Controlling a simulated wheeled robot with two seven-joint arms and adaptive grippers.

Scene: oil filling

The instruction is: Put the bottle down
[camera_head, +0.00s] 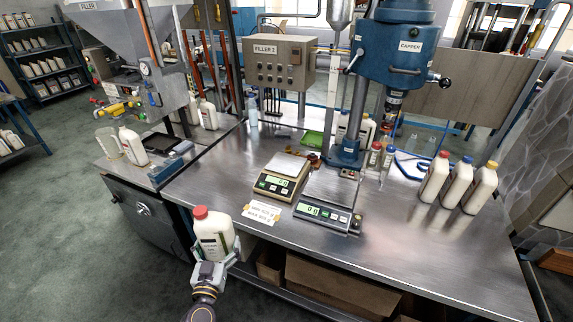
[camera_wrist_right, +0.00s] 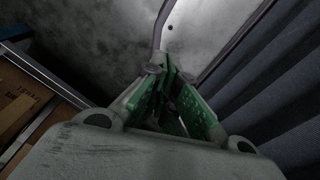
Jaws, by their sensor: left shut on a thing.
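A white bottle (camera_head: 214,240) with a red cap and a printed label is held upright in my left gripper (camera_head: 213,262). The gripper is shut on its lower part and hides some of it. In the head view the bottle is in front of the workbench's near edge, close to the left end of the bench. My right gripper is out of the head view. In the right wrist view its green-padded fingers (camera_wrist_right: 168,90) are close together with nothing visible between them.
The steel workbench (camera_head: 420,262) has free room at its front right. Two scales, a left one (camera_head: 266,188) and a right one (camera_head: 318,216), stand mid-bench by a paper sign (camera_head: 262,213). Several capped bottles (camera_head: 456,186) stand at the right. The capper (camera_head: 398,55) rises behind.

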